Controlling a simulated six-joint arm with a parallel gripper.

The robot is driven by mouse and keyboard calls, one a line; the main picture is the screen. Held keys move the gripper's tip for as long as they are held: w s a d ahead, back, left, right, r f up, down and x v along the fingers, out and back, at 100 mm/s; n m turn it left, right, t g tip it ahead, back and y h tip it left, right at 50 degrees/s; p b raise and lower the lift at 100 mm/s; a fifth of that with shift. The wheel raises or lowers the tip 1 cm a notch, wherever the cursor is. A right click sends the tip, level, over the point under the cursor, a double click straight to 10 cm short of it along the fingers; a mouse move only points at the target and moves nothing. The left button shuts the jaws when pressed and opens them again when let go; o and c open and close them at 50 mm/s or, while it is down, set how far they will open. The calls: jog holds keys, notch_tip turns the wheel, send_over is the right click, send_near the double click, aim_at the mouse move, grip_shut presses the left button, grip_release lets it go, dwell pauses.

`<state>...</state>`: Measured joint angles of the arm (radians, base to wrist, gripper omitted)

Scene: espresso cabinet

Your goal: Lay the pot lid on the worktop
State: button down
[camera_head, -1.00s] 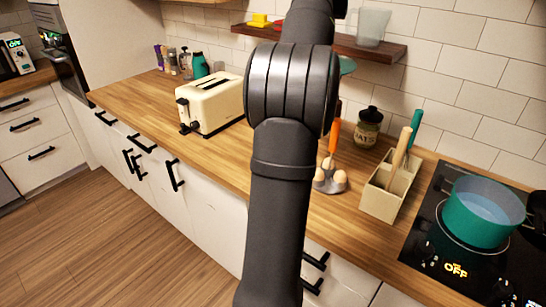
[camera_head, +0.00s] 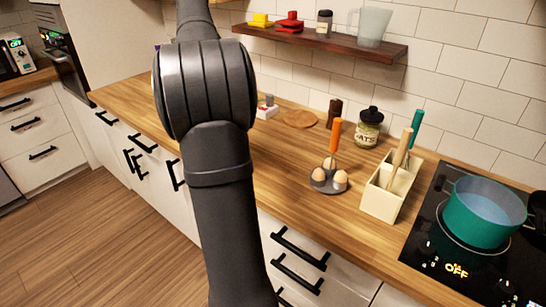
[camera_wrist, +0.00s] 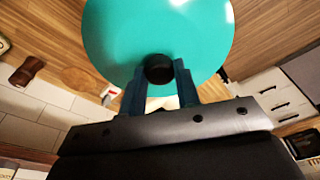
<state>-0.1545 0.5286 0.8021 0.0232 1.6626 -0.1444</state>
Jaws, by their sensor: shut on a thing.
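The pot lid (camera_wrist: 160,28) is a teal disc with a black knob (camera_wrist: 159,69) in the wrist view. My gripper (camera_wrist: 161,82) is shut on the knob, with one finger on each side. The lid is held up over the wooden worktop (camera_wrist: 265,22), and its height above the wood is hard to tell. In the head view my arm hides the gripper and the lid. The worktop (camera_head: 290,160) shows there to the right of my arm.
The teal pot (camera_head: 483,215) stands open on the black hob. The utensil holder (camera_head: 384,200), egg tray (camera_head: 329,181), oats jar (camera_head: 368,128) and round wooden board (camera_head: 299,119) stand on the worktop. The wall shelf (camera_head: 330,42) is above. Wood between board and egg tray is clear.

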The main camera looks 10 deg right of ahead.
jog(key=w+d+f+m, duration=0.1)
jog(key=w+d+f, duration=0.1)
jog(key=f, duration=0.5)
jog(key=w+d+f, duration=0.3)
jog(key=f, duration=0.3)
jog(key=w+d+f+m, duration=0.2)
jog(key=w+d+f, duration=0.1)
jog(key=d+f, duration=0.55)
jog(key=d+r, duration=0.3)
jog(key=d, duration=0.4)
jog(key=shift+h, duration=0.3)
jog(key=f, duration=0.9)
jog(key=shift+w+f, duration=0.25)
jog(key=shift+w, duration=0.15)
jog(key=shift+f, duration=0.15)
jog(key=c, duration=1.1)
grip_release()
